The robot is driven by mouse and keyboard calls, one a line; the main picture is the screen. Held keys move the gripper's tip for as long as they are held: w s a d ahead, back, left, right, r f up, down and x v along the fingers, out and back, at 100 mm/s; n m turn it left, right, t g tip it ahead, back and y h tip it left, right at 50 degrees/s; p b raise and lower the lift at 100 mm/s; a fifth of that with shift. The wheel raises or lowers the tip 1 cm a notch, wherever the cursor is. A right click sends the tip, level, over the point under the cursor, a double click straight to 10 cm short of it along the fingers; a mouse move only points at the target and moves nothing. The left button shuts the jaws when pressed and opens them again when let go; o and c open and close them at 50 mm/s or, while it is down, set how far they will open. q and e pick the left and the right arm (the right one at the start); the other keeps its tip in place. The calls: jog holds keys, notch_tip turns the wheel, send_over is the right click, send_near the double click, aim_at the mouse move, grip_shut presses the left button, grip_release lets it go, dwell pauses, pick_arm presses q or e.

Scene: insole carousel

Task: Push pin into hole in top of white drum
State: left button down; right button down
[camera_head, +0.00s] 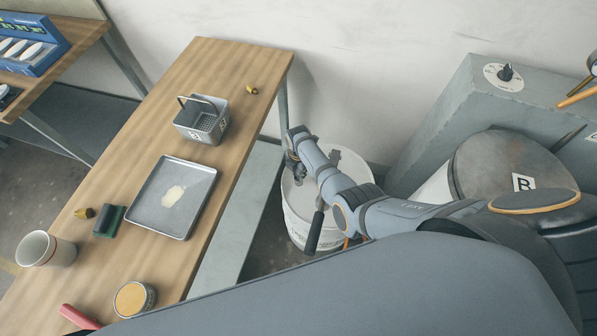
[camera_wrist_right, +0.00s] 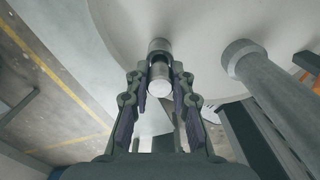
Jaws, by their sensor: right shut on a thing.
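The white drum (camera_head: 298,215) stands on the floor to the right of the wooden table, and its pale top fills the upper part of the right wrist view (camera_wrist_right: 120,20). My right gripper (camera_head: 297,170) is over the drum's left part, reaching in from the right. In the right wrist view the gripper (camera_wrist_right: 160,72) is shut on a short metal pin (camera_wrist_right: 160,80), whose round end faces the camera. I cannot tell whether the pin touches the drum. I cannot make out the hole. My left gripper is not in view.
A thick grey round bar (camera_wrist_right: 262,88) lies right of the fingers in the wrist view. The wooden table (camera_head: 225,75) holds a basket (camera_head: 190,130), a metal tray (camera_head: 150,215) and a cup (camera_head: 35,250). A grey cabinet (camera_head: 455,105) and a lidded drum (camera_head: 490,155) stand right.

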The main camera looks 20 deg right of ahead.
aim_at(298, 171)
jog(key=shift+f+b, duration=0.6)
jog(key=shift+f, duration=0.2)
jog(key=c, duration=1.1)
grip_release()
notch_tip(298, 171, up, 12)
jog(key=shift+r, duration=0.1)
